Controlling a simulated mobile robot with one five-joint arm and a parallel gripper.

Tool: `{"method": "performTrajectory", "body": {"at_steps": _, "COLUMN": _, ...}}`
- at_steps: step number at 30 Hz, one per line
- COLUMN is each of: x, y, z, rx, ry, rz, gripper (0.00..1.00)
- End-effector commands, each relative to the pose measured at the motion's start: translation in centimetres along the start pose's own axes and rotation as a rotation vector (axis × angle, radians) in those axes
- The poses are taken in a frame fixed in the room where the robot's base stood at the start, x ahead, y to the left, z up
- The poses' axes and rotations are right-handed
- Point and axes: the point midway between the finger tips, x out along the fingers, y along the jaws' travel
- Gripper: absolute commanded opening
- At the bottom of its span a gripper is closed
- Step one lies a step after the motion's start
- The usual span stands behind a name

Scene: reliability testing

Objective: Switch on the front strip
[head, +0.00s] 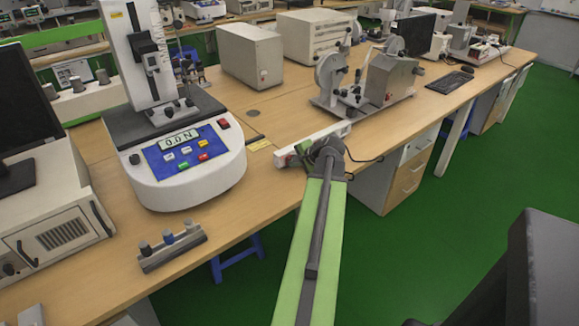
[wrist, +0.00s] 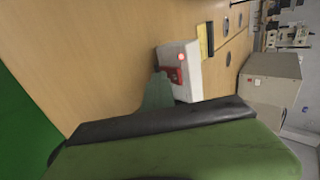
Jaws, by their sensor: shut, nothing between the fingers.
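The front strip (head: 312,141) is a white bar lying on the wooden bench near its front edge, with red at its left end. My arm's end covers part of it in the head view. In the wrist view the strip (wrist: 188,85) shows its end with a red switch (wrist: 172,75) and a bright pinkish-red spot beside it. My gripper (wrist: 159,90) is shut and empty, its grey-green tip at the strip's switch end. I cannot tell whether the tip touches the switch.
A white test machine (head: 190,165) with a blue panel stands left of the strip. A reel machine (head: 385,80) stands behind right. A small block with knobs (head: 172,248) lies at the front edge. A yellow label (wrist: 205,40) lies near the strip. Bare bench lies around the strip.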

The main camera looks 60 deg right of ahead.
Motion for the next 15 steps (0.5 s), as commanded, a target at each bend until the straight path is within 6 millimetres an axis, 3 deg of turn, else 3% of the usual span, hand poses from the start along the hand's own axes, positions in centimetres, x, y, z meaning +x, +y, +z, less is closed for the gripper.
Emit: {"method": "performTrajectory", "body": {"at_steps": 15, "x": -1.2, "y": -1.5, "z": -0.3, "rx": 0.004, "ry": -0.001, "rz": -0.005, "gripper": 0.0}}
